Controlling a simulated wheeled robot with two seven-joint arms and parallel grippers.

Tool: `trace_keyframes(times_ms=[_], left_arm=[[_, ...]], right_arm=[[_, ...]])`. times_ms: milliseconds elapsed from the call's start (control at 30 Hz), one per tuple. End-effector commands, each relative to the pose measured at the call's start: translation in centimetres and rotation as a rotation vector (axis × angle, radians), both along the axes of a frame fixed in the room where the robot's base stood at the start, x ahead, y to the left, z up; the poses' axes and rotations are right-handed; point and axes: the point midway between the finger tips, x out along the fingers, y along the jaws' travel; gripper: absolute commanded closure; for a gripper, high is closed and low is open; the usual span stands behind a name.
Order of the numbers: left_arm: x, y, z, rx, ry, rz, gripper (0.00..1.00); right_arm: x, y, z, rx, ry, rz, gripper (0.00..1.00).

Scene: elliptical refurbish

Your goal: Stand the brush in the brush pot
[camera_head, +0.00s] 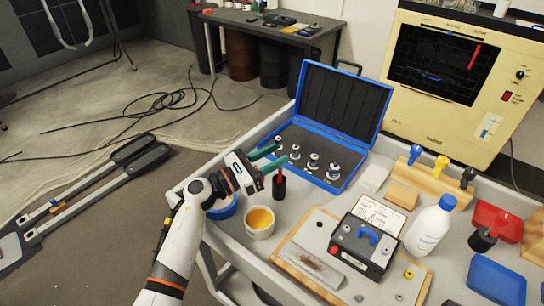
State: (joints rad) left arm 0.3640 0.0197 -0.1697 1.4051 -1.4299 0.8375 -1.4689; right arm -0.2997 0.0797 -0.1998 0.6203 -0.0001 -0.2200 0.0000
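My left gripper (281,153) reaches in from the left over the cart's left side. Its two green fingers are apart with nothing visible between them. A small black pot (279,190) stands on the cart just below the fingertips. A red handle (280,175), which looks like the brush, rises upright from the pot's mouth. Its top is close under the lower finger; I cannot tell whether they touch. The bristle end is hidden. Another black cylinder with a red part (483,240) sits at the right. My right gripper is not in view.
A cream cup of yellow liquid (260,221) and a blue round item (222,209) stand near the gripper. The open blue case (331,187) lies behind. A board with a black device (362,247) and a white bottle (430,226) are to the right.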

Motion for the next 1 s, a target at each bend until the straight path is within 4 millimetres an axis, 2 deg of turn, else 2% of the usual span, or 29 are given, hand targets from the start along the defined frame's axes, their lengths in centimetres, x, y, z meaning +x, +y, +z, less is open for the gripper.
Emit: trace_keyframes(times_ms=[267,367,467,800,1000], left_arm=[[0.0,0.1,-0.1,0.001,0.001,0.000,0.62],[-0.3,0.7,-0.3,0.002,0.001,0.002,0.62],[-1.1,1.9,-0.7,0.005,0.000,0.003,0.62],[-4.8,7.8,-1.9,0.004,0.001,0.001,0.62],[-6.0,9.7,-2.1,0.001,0.001,0.001,0.62]], right_arm=[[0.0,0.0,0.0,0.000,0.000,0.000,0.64],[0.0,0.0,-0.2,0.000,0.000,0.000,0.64],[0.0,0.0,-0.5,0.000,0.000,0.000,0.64],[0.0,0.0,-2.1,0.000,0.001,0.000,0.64],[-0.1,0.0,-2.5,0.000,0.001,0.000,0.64]])
